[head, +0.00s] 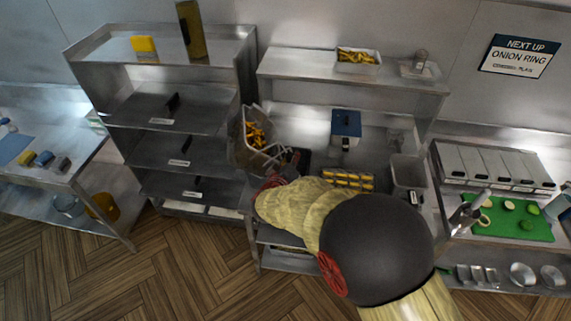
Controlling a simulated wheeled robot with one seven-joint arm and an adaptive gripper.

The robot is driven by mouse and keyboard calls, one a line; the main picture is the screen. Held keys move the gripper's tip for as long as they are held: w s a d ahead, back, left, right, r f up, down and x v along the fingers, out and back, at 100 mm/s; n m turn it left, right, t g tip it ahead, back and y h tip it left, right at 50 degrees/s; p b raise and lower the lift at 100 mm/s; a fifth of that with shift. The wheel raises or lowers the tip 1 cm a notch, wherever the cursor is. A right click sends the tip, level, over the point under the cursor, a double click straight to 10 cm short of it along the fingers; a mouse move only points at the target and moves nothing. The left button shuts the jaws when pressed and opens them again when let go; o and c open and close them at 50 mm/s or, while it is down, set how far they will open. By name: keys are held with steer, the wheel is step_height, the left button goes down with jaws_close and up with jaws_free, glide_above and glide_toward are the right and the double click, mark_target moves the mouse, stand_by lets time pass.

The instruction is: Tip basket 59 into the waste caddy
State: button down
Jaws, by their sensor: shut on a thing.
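A wire basket (246,162) holding golden fries (256,135) is at the centre left, in front of the gap between the shelf rack and the metal counter. It looks tilted. Its number cannot be read. My gripper (283,162) is at the basket's right side and shut on it, though my arm hides much of the fingers. I cannot tell for sure which container is the waste caddy. A yellow bucket (104,206) stands on the lower shelf at the left, and an open grey bin (407,172) stands at the counter's right.
A blue-lidded box (346,125) and a tray of yellow pieces (347,180) are on the counter. A tray of fries (358,60) sits on the shelf above. The steel rack (170,110) stands close left of the basket. A green board (512,220) lies at right.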

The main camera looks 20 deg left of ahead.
steer(key=shift+w+d+f+m+y+b, duration=0.3)
steer(key=shift+w+d+f+b, duration=0.15)
steer(key=shift+b, duration=0.4)
steer(key=w+d+f+m+g+y+b, duration=0.1)
steer(key=f+b, duration=0.5)
steer(key=b, duration=0.9)
steer(key=w+d+f+m+g+y+b, duration=0.2)
steer(key=d+f+b, duration=0.4)
steer(key=b, duration=1)
steer(key=shift+w+d+f+m+g+y, duration=0.3)
steer(key=shift+w+f+m+y, duration=0.2)
steer(key=shift+w+f+m, duration=0.4)
steer(key=shift+s+b, duration=0.25)
steer(key=shift+b, duration=0.3)
